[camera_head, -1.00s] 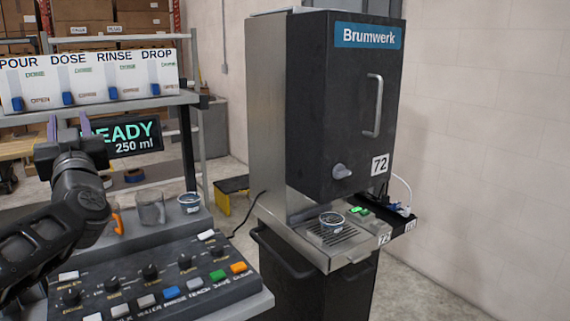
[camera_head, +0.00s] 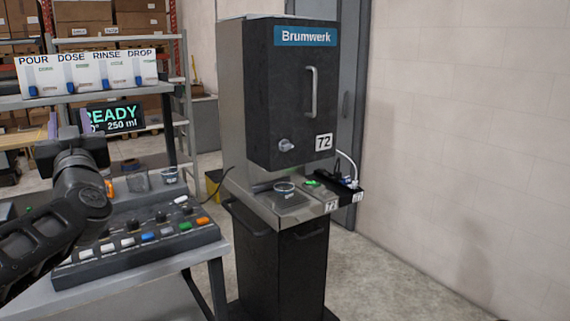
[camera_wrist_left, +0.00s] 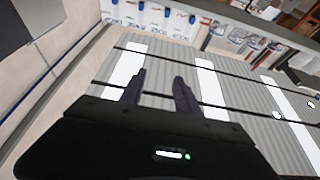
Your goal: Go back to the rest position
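My left arm comes in from the left in the head view. Its gripper (camera_head: 68,124) is raised in front of the display reading "READY" and above the button panel. In the left wrist view the two fingers of this gripper (camera_wrist_left: 158,88) stand apart with nothing between them. It is open and empty. My right gripper shows in neither view.
The dark Brumwerk machine (camera_head: 290,95) stands right of the bench, with a small cup (camera_head: 285,189) on its tray. The button panel (camera_head: 135,240) lies on the bench. Bare floor (camera_head: 400,270) lies right of the machine.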

